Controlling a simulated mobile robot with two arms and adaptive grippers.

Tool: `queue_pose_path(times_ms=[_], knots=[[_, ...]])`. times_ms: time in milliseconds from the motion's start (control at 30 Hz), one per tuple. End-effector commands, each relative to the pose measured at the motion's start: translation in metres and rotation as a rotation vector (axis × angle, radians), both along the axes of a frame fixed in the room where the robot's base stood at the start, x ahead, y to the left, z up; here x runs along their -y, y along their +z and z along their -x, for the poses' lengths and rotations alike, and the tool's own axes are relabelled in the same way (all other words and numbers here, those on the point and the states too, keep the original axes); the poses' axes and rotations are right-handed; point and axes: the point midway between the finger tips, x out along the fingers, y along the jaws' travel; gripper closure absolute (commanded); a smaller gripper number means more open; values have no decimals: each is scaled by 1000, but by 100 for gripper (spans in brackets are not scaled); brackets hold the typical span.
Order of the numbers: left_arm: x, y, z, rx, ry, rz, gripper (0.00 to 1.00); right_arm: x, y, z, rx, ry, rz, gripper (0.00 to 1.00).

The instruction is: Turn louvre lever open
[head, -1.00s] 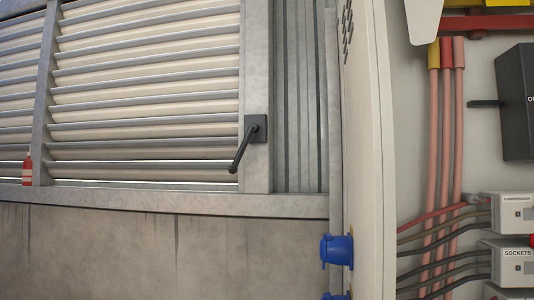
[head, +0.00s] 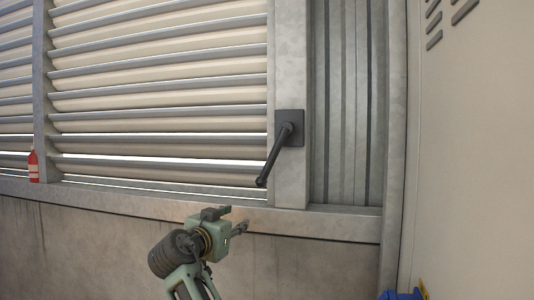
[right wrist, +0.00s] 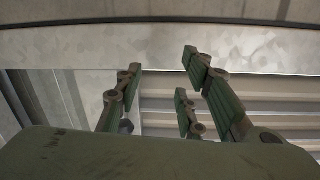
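The louvre lever (head: 272,160) is a dark handle on a square plate, fixed to the grey post at the right end of the louvre (head: 160,100). It slants down and left from its pivot. Bright gaps show between some lower slats. My right gripper (head: 241,228) is below and left of the lever's free end, in front of the sill, apart from the lever. In the right wrist view its fingers (right wrist: 160,85) are spread with nothing between them. I cannot make out the lever clearly there. My left gripper is not in view.
A light cabinet (head: 470,150) stands close on the right, with a blue fitting (head: 402,295) at its lower edge. The metal sill (head: 110,191) runs below the louvre above a stained wall (head: 80,245). A red bottle-like object (head: 33,167) stands at the far left.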

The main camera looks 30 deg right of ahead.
Motion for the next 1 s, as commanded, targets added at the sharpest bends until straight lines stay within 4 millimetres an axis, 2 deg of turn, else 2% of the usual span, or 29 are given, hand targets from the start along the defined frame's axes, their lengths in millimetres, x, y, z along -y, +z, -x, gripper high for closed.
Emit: queue_pose_path(times_ms=[33,100,200,267,367,567,800,1000], knots=[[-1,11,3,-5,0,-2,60,4,50,16,83,-43,-21,64],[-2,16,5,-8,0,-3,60,9,91,37,171,-93,-50,64],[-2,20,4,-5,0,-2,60,13,127,59,258,-142,-81,64],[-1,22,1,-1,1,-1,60,15,138,67,288,-159,-92,64],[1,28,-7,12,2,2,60,22,146,69,306,-172,-99,64],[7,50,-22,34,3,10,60,49,149,55,305,-174,-96,64],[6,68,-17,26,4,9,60,78,147,39,304,-170,-98,64],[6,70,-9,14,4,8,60,84,144,35,305,-167,-98,64]])
